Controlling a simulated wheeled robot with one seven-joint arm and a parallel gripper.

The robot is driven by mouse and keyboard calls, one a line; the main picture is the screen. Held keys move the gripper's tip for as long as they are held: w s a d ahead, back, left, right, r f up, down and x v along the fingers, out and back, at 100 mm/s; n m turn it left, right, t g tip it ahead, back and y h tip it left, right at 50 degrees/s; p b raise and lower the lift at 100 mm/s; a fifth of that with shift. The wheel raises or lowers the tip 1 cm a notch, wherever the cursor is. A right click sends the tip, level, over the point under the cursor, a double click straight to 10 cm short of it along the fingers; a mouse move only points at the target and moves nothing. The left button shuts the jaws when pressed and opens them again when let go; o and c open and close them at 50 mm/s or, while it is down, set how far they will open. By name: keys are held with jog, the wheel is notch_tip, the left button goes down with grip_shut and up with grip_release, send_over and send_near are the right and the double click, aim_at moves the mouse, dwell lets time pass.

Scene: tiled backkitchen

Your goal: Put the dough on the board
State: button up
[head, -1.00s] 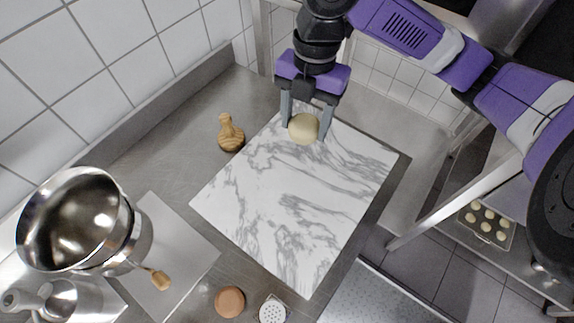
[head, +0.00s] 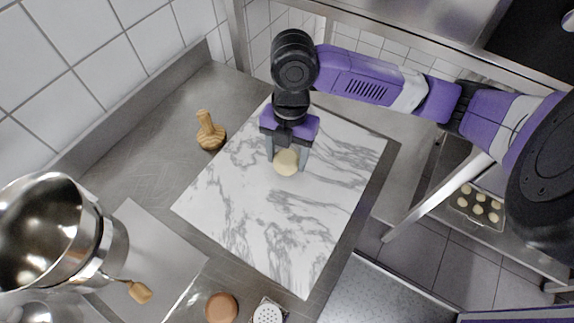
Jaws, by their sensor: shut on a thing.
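The dough (head: 286,162) is a pale, round ball. My gripper (head: 287,165) is shut on it, with one grey finger on each side. The board (head: 270,225) is a white slab with grey marble veins on the steel counter. The dough and my fingertips appear over the upper part of the board. I cannot tell whether the dough touches the board or is held just above it.
A wooden stamp-like tool (head: 210,132) stands left of the board. Steel bowls (head: 50,230) and a wooden-handled tool (head: 139,291) are at lower left. A round brown piece (head: 221,307) and a shaker (head: 268,313) sit near the front. A tray of small dough pieces (head: 478,205) is at right.

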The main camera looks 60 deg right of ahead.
aim_at(287, 163)
jog(key=shift+f+b, duration=0.9)
jog(key=shift+f, duration=0.75)
jog(key=shift+f, duration=0.15)
jog(key=o, duration=1.6)
jog(key=r, duration=0.4)
jog(key=d+r, duration=0.1)
jog(key=r, duration=0.7)
jog(key=shift+w+d+r, duration=0.1)
jog(key=shift+w+d, duration=0.05)
jog(key=shift+d, duration=0.1)
